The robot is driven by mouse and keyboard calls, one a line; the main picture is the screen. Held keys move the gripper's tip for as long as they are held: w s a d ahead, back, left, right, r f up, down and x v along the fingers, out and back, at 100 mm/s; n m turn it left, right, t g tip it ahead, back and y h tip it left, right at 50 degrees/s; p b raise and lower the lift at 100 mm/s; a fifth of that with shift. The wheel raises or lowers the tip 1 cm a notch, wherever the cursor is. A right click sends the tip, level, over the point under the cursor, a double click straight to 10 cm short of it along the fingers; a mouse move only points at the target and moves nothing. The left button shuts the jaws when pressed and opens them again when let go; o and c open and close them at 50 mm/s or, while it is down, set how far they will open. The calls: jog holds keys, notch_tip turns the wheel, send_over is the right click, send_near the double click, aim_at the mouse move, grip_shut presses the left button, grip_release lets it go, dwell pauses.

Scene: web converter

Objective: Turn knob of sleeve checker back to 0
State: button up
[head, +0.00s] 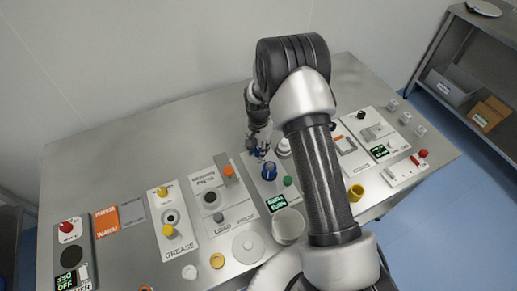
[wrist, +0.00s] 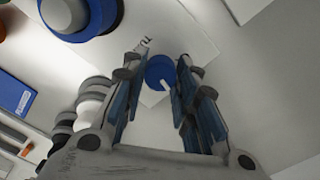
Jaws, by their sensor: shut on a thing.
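A small round blue knob (wrist: 160,72) with a white pointer mark sits on a pale panel (wrist: 185,30) in the wrist view. The pointer mark faces down and slightly right in that picture. My gripper (wrist: 162,80) has one finger on each side of the knob and is shut on it. Black lettering beside the knob is partly cut off and not fully readable. In the head view my gripper (head: 259,152) is low over the panel, just behind a larger blue round part (head: 268,171); the small knob is hard to make out there.
The larger blue part (wrist: 82,14) is close by in the wrist view. A green display (head: 277,203) and green button (head: 288,181) are on the same panel. The grease unit (head: 175,225) and press unit (head: 222,200) stand left; more units (head: 380,150) stand right, partly behind my arm.

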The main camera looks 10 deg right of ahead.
aim_at(258, 150)
jog(key=n, duration=1.1)
jog(key=shift+b, duration=0.35)
jog(key=shift+n, duration=1.7)
jog(key=o, duration=1)
jog(key=shift+o, duration=0.2)
notch_tip(258, 150, up, 12)
